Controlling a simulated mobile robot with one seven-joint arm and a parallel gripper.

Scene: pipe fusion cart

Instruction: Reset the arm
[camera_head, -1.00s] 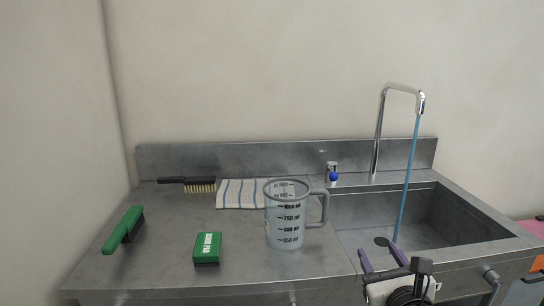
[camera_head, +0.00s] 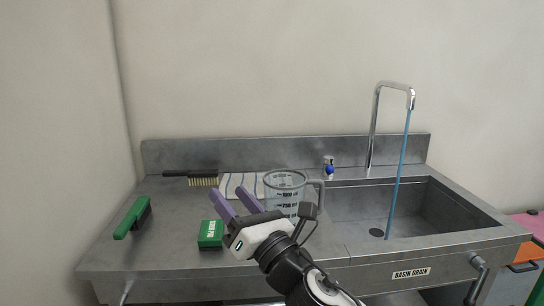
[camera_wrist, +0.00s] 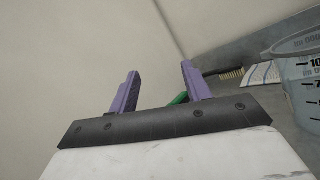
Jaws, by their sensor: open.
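My gripper (camera_head: 237,204) is open and empty in the head view, its purple fingers pointing up and left above the steel counter (camera_head: 160,245). It is in front of the measuring jug and close to the green block, partly covering both from this view. In the wrist view my gripper (camera_wrist: 160,85) shows its two purple fingers apart with nothing between them except background. The clear measuring jug (camera_head: 284,190) stands upright on the counter, and its side shows at the right of the wrist view (camera_wrist: 304,85).
A green block (camera_head: 209,234), a green-handled brush (camera_head: 132,217), a black wire brush (camera_head: 192,176) and a striped cloth (camera_head: 238,183) lie on the counter. The sink basin (camera_head: 400,212) is at right, under a tall tap (camera_head: 374,130) with blue water running.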

